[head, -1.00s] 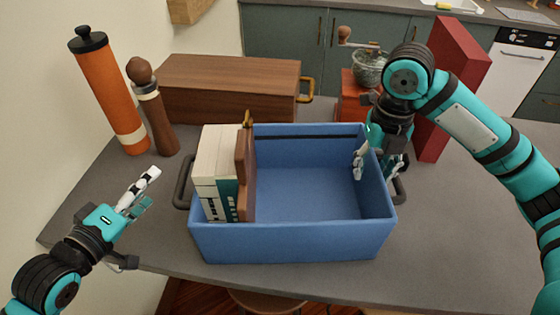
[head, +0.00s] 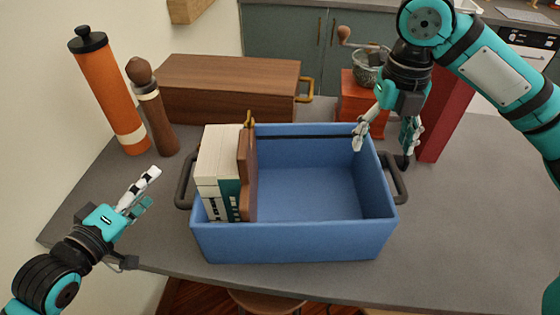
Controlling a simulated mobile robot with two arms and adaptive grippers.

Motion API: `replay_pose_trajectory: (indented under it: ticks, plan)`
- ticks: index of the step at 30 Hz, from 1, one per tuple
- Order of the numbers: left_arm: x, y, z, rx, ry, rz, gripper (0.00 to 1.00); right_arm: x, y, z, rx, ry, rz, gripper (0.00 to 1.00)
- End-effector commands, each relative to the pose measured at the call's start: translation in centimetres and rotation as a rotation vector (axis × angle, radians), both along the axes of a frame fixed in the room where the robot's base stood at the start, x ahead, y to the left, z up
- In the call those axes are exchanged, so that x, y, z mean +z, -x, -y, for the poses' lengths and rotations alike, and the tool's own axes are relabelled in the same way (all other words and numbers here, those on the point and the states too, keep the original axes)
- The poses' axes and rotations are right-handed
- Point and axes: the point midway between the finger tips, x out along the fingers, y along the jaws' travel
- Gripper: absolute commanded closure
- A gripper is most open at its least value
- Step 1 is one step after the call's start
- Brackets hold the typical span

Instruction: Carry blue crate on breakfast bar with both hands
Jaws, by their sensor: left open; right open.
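The blue crate (head: 290,243) stands on the grey breakfast bar (head: 455,240), with a dark handle on its left side (head: 184,182) and another on its right side (head: 396,178). Books (head: 217,172) and a brown board-like object (head: 247,175) stand at its left end; the rest of its inside looks empty. My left gripper (head: 143,198) is open and empty, to the left of the crate and apart from the left handle. My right gripper (head: 384,140) is open above the crate's back right corner, one finger on each side of the right wall as seen.
A wooden box (head: 225,88) with a brass handle stands behind the crate. An orange pepper mill (head: 107,95) and a brown mill (head: 152,110) stand at the back left. A coffee grinder (head: 362,92) and a tall red object (head: 452,120) stand behind my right gripper.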

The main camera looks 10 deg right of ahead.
Motion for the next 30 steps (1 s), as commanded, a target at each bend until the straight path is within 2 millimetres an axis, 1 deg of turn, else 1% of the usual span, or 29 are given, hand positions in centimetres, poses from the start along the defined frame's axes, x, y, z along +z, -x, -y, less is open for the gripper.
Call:
replay_pose_trajectory:
  ticks: [1, 3, 6, 9, 13, 30]
  plan:
    - [0.0, 0.0, 0.0, 0.000, 0.000, 0.000, 0.21, 1.1, -0.1, 0.0, -0.001, 0.000, 0.006, 0.28]
    - [0.0, 0.0, 0.0, 0.000, 0.000, 0.000, 0.21, 2.2, -0.1, 0.0, -0.002, 0.000, 0.005, 0.28]
    - [0.0, 0.0, 0.0, 0.000, 0.000, 0.000, 0.21, 3.2, 0.0, -0.1, -0.001, 0.000, 0.003, 0.28]
    - [0.0, 0.0, 0.0, 0.000, 0.000, 0.000, 0.21, 3.8, 0.0, -0.1, 0.000, 0.000, 0.000, 0.28]
    - [0.0, 0.0, 0.0, 0.000, 0.000, 0.000, 0.21, 4.1, 0.0, -0.1, 0.000, -0.001, -0.001, 0.28]
    - [0.0, 0.0, 0.0, 0.000, 0.000, 0.000, 0.21, 4.0, 0.0, -0.1, 0.001, -0.001, -0.001, 0.28]
